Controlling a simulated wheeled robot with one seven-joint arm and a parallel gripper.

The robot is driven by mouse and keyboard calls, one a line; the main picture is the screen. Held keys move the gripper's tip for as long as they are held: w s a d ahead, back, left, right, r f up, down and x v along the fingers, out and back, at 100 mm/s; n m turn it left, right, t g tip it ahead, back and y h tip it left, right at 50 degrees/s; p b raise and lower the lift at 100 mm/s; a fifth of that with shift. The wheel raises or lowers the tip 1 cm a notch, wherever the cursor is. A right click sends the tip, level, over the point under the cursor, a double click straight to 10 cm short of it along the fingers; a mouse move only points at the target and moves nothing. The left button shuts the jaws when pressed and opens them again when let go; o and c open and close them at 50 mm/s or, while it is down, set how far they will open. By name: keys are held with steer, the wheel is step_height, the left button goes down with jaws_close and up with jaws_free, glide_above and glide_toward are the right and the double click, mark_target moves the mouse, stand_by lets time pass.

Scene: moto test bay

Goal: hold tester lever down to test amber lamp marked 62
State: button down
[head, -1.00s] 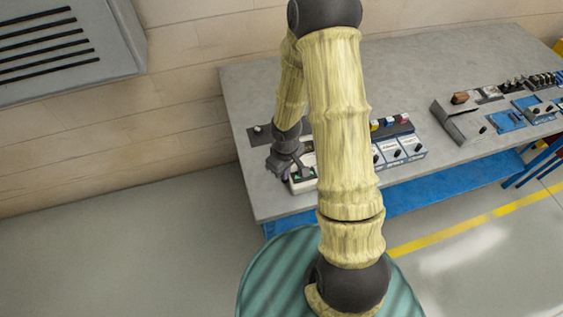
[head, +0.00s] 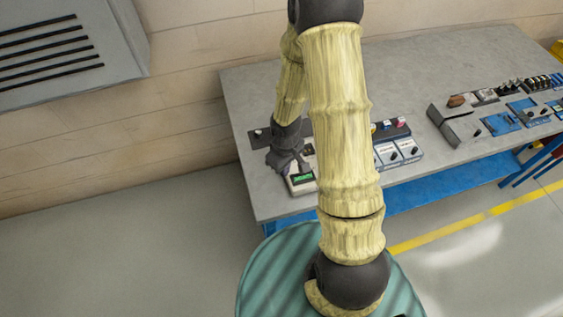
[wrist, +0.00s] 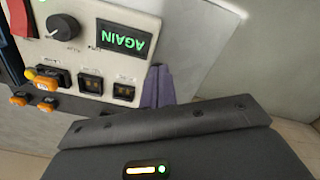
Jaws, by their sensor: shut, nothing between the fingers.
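The tester (head: 302,187) is a pale box at the left front of the bench, with a lit green display. In the wrist view its pale panel (wrist: 150,18) has a dark knob, several dark sockets and a green display (wrist: 123,38) reading "AGAIN" upside down. Small amber lamps (wrist: 18,100) show at the left; no number 62 is readable. I cannot make out the lever for certain. My gripper (head: 282,168) is at the tester's left side; its shut, empty fingers (wrist: 158,88) are beside the panel edge near the display. Contact cannot be told.
The grey bench (head: 240,90) carries labelled boxes (head: 397,152) and a dark rack with coloured pieces (head: 390,128) right of my arm. More trays and parts (head: 505,122) are farther right. A grey vented cabinet (head: 75,45) hangs on the wall at upper left.

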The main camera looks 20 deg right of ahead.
steer(key=shift+r+p, duration=2.1)
steer(key=shift+r, duration=0.45)
steer(key=shift+r, duration=0.1)
steer(key=s+r+m+t+b, duration=0.1)
steer(key=s+r+m, duration=0.2)
steer(key=r, duration=0.5)
steer(key=s+r+m+t, duration=0.1)
steer(key=s+r+m, duration=0.2)
steer(key=r, duration=0.5)
steer(key=shift+s+r+t+b, duration=0.3)
steer(key=shift+s+r+b, duration=0.05)
steer(key=shift+s, duration=0.05)
